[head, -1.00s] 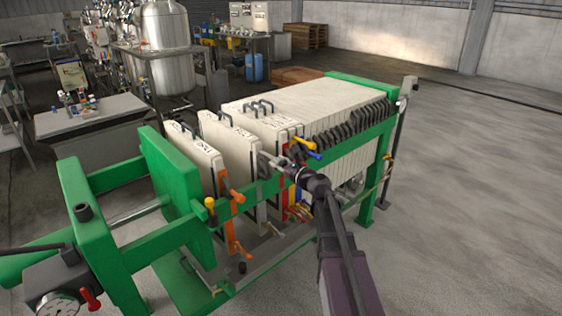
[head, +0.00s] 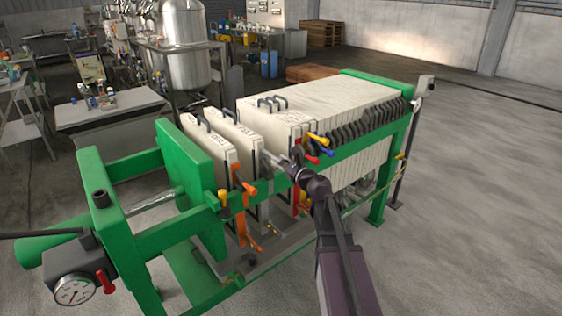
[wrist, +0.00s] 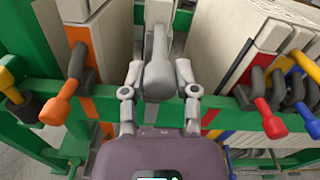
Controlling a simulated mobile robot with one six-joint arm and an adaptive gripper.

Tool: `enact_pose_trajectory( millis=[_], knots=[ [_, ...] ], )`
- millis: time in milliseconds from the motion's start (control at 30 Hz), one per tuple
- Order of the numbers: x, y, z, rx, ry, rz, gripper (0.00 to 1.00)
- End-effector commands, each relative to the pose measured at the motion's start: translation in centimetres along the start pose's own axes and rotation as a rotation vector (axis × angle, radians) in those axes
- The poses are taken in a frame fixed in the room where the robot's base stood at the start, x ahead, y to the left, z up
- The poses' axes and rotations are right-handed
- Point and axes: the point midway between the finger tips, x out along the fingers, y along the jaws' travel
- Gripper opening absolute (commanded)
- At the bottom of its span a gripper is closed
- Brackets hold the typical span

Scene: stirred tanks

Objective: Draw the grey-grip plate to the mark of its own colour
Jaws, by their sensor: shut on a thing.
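The grey-grip plate (head: 233,135) is a pale filter plate standing upright, apart from the orange-grip plate (head: 206,143) on its left and the main stack on its right. Its grey grip (wrist: 158,76) is between my fingers in the wrist view. My gripper (head: 279,161) is shut on this grip at the near green rail (head: 345,148). In the wrist view my gripper (wrist: 158,86) covers part of the rail. An orange patch (wrist: 88,108) shows on the rail left of the fingers. I cannot make out a grey mark for certain.
The main plate stack (head: 330,107) stands to the right, with red (wrist: 272,120), blue and yellow grips at its near end. The orange grip (wrist: 62,102) is left of my fingers. A green pressing plate (head: 190,158) stands further left. Gaps show on both sides of the held plate.

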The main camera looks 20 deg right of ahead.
Motion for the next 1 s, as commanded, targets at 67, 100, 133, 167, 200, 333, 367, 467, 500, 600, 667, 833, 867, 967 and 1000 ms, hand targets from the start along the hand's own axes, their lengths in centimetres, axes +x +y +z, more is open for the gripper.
enact_pose_trajectory(
  millis=[67, 100, 133, 167, 200, 333, 367, 467, 500, 600, 667, 833, 867, 967, 1000],
  knots=[
    [-0.3, -0.1, -0.1, -0.004, 0.003, -0.001, 0.0],
    [-0.4, -0.1, -0.2, -0.004, 0.003, -0.002, 0.0],
    [-0.4, -0.2, -0.2, -0.004, 0.004, -0.003, 0.0],
    [-0.5, -0.3, -0.2, -0.004, 0.004, -0.004, 0.0],
    [-0.5, -0.3, -0.2, -0.004, 0.004, -0.005, 0.0],
    [-0.6, -0.6, -0.2, -0.003, 0.004, -0.008, 0.71],
    [-0.6, -0.6, -0.2, -0.003, 0.004, -0.009, 0.73],
    [-0.6, -0.7, -0.2, -0.002, 0.004, -0.009, 0.73],
    [-0.6, -0.7, -0.2, -0.002, 0.004, -0.01, 0.73],
    [-0.5, -0.7, -0.2, -0.002, 0.003, -0.01, 0.73],
    [-0.5, -0.7, -0.2, -0.002, 0.003, -0.01, 0.73],
    [-0.8, -0.7, -0.2, -0.001, 0.003, -0.01, 0.73],
    [-0.9, -0.7, -0.2, -0.001, 0.003, -0.01, 0.73],
    [-1.5, -0.7, -0.2, -0.001, 0.003, -0.01, 0.73],
    [-1.8, -0.7, -0.2, -0.001, 0.003, -0.01, 0.73]
  ],
)
